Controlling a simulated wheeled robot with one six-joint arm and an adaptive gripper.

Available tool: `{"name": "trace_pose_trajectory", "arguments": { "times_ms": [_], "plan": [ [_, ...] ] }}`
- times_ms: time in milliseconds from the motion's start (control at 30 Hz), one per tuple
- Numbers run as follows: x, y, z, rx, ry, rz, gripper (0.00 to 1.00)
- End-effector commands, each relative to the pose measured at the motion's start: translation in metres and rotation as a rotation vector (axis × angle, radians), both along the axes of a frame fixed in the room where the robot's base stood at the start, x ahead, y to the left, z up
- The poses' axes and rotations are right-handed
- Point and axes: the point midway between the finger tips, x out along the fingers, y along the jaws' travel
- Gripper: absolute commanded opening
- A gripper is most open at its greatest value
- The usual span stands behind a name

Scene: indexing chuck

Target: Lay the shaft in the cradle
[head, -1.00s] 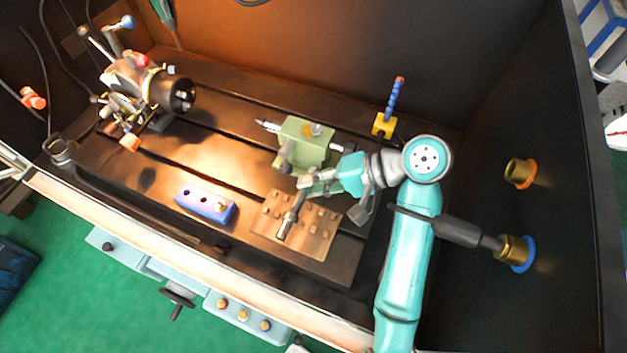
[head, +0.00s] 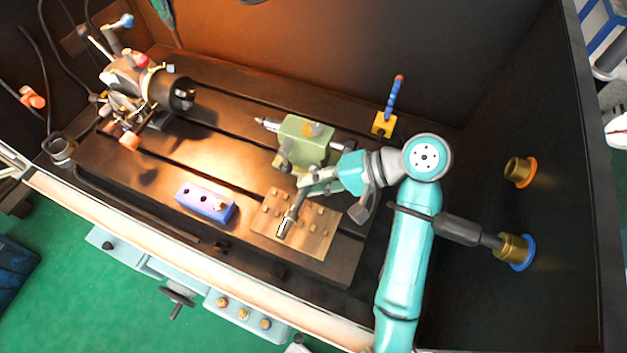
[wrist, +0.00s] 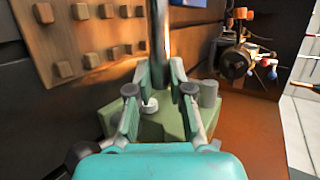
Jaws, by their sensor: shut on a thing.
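My gripper (head: 303,186) is shut on the shaft (head: 286,224), a grey metal rod that sticks out from the fingers toward the front of the machine bed. In the wrist view, the shaft (wrist: 160,32) stands between the two fingers (wrist: 164,72). The likely cradle is a brown board (head: 318,243) with several small blocks in rows. It also shows in the wrist view (wrist: 75,35), to the left of the shaft. In the head view the shaft overlaps the board's left part. I cannot tell whether it touches the board or hangs above it.
A green tailstock (head: 303,143) stands just behind my gripper. A blue block with holes (head: 204,203) lies left of the board. The chuck (head: 150,85) is at the far left. A yellow base with a blue rod (head: 383,124) stands at the back. The bed's middle is bare.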

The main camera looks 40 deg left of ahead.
Motion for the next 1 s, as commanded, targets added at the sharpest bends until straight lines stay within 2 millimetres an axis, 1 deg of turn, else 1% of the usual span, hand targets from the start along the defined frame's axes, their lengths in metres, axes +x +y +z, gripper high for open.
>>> {"name": "trace_pose_trajectory", "arguments": {
  "times_ms": [367, 1000],
  "plan": [
    [0.0, 0.0, 0.0, 0.001, 0.0, 0.0, 0.0],
    [0.0, 0.0, -0.014, 0.0, 0.0, 0.0, 0.0]
  ]
}}
